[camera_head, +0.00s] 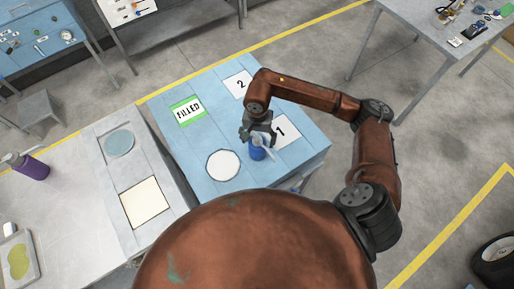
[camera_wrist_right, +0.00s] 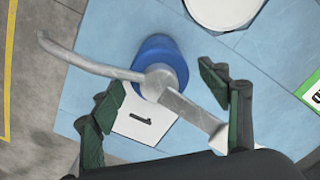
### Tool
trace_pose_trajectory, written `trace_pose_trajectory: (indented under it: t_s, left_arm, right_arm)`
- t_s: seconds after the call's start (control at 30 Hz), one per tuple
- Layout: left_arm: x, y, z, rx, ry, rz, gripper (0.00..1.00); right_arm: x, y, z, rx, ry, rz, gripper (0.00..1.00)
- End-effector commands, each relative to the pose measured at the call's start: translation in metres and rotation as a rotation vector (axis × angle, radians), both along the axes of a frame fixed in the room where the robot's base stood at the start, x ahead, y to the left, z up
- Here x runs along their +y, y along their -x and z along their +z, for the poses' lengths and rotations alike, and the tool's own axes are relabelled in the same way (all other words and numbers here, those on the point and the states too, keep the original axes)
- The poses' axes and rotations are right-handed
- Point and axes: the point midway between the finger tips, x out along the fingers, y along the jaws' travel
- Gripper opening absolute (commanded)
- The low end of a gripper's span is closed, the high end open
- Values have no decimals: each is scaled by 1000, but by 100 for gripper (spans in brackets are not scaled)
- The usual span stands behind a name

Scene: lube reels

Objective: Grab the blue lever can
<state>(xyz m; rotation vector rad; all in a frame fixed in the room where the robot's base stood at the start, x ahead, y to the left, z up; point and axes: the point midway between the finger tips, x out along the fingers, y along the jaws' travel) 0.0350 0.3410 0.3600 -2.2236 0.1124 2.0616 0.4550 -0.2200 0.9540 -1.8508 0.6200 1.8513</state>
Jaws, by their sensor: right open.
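The blue lever can (camera_head: 257,153) stands on the light blue table (camera_head: 312,150), near the card marked 1. In the right wrist view the can's blue body (camera_wrist_right: 163,50) shows from above, with its grey spout and lever (camera_wrist_right: 190,108) running across it. My right gripper (camera_head: 259,137) is over the can and partly hides it in the head view. In the wrist view my right gripper (camera_wrist_right: 161,80) is open, its green-padded fingers on either side of the lever end. I cannot tell whether they touch. My left gripper is not in view.
A white round plate (camera_head: 223,165) lies left of the can. A green FILLED card (camera_head: 187,110) and a card marked 2 (camera_head: 238,84) lie farther back. A grey bench (camera_head: 80,215) with a purple bottle (camera_head: 31,167) stands at the left.

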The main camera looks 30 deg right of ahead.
Motion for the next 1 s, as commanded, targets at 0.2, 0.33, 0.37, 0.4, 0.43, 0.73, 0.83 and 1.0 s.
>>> trace_pose_trajectory:
  t_s: [0.2, 0.33, 0.37, 0.4, 0.43, 0.73, 0.83, 1.0]
  left_arm:
    - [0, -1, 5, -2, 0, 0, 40]
    - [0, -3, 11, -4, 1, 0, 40]
    - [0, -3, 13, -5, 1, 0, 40]
    - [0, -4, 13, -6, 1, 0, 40]
    - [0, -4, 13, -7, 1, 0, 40]
    - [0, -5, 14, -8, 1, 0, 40]
    - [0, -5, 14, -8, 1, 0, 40]
    - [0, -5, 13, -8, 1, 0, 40]
  right_arm:
    - [1, 2, -22, 3, -1, -2, 69]
    - [3, 4, -41, 5, -3, -2, 69]
    - [4, 4, -45, 5, -2, -3, 69]
    - [3, 4, -51, 5, -2, -4, 69]
    - [3, 4, -55, 4, -2, -4, 69]
    - [2, 3, -68, -1, -1, -4, 69]
    - [2, 3, -67, -1, -1, -4, 67]
    - [2, 3, -67, 1, -1, -4, 56]
